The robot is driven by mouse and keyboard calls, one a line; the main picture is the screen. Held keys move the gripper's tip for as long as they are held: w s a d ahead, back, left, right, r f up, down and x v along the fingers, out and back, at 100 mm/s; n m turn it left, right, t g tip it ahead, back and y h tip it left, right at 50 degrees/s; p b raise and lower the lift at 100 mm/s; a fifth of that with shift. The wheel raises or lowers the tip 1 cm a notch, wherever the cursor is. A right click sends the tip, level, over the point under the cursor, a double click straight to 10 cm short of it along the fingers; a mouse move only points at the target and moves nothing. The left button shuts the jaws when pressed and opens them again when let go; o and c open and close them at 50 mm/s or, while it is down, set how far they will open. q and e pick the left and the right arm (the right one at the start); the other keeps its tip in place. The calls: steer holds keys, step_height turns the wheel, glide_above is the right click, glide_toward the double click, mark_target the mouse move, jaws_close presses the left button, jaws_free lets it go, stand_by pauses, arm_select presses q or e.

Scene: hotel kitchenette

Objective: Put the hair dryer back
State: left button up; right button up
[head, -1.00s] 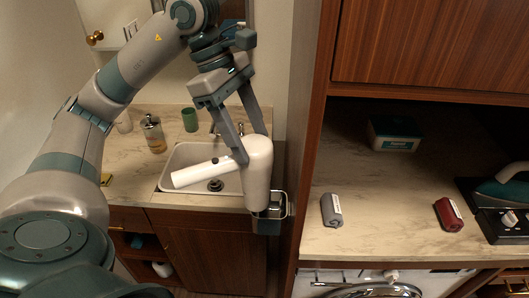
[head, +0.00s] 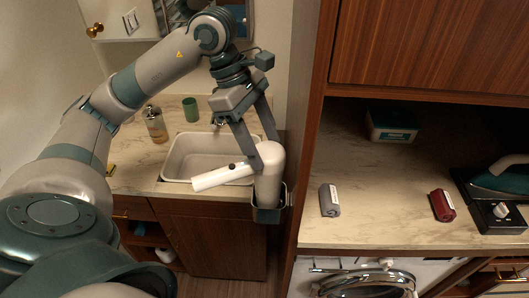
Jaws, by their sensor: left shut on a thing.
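A white hair dryer (head: 270,172) is at the right of the sink in the head view, its handle pointing left over the basin. My left gripper (head: 265,158) is shut on the dryer's body from above, one finger on each side. A dark holder with a metal rim (head: 268,215) is fixed at the side of the tall cabinet, directly below the dryer. The dryer's lower end meets the holder's opening in the picture; how deep it sits inside is hidden. My right gripper does not show.
A white sink (head: 180,160) lies under the dryer's handle. A soap dispenser (head: 155,125) and a green cup (head: 190,109) stand behind it. The cabinet's upright panel (head: 300,150) is close to the right.

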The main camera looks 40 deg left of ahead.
arm_select(q)
steer(key=shift+f, duration=0.1)
step_height(320, 180, down, 2)
steer(key=shift+s+p, duration=0.1)
steer(key=shift+p, duration=0.6)
steer(key=shift+f+p, duration=0.4)
steer(key=shift+p, duration=0.2)
steer(key=shift+d+f, duration=0.15)
steer(key=shift+f, duration=0.1)
steer(key=shift+f, duration=0.15)
steer(key=o, duration=1.9)
